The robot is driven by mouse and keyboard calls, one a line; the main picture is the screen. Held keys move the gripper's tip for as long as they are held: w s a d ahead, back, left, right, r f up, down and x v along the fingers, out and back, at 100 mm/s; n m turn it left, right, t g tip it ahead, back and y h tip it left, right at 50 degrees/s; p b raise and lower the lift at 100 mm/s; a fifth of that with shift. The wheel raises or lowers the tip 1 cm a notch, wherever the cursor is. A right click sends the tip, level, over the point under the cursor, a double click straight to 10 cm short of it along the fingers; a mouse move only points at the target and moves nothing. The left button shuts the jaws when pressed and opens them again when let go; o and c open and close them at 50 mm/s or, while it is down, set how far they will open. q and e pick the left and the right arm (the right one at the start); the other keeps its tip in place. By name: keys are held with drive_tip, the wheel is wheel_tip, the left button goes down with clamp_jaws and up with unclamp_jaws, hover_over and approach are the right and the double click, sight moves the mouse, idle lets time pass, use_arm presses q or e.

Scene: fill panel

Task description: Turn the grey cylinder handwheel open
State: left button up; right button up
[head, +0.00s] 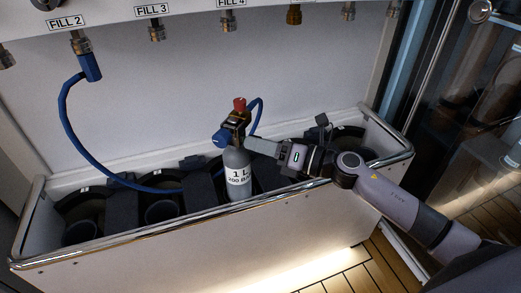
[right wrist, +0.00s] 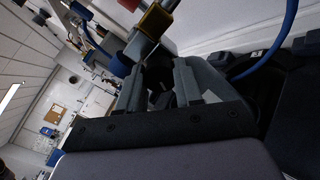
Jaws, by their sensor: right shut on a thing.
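The grey cylinder (head: 238,172), labelled 1 L 200 BAR, stands upright in the trough. Its valve carries a red part (head: 239,104) on top and a blue part (head: 221,140) on the left. My right gripper (head: 249,143) reaches the valve from the right, just above the cylinder's shoulder. In the right wrist view its fingers (right wrist: 168,75) are closed around a dark piece at the valve, the handwheel as far as I can tell; the fingers mostly hide it. The brass-coloured valve block (right wrist: 157,18) shows just beyond the fingertips. My left gripper is out of view.
Dark holders (head: 122,203) fill the trough. A metal rail (head: 130,241) edges its front. More fill connectors hang above.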

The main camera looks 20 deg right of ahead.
use_arm(q)
drive_tip(key=b, duration=0.1)
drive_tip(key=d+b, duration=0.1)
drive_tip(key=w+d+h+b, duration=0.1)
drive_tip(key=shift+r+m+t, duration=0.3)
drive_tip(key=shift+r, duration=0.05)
use_arm(e)
drive_tip(key=n, duration=0.6)
drive_tip(key=shift+f, duration=0.1)
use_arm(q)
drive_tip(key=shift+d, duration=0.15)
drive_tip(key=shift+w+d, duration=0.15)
use_arm(e)
drive_tip(key=shift+n, duration=0.3)
drive_tip(key=o, duration=1)
drive_tip(key=shift+o, duration=0.2)
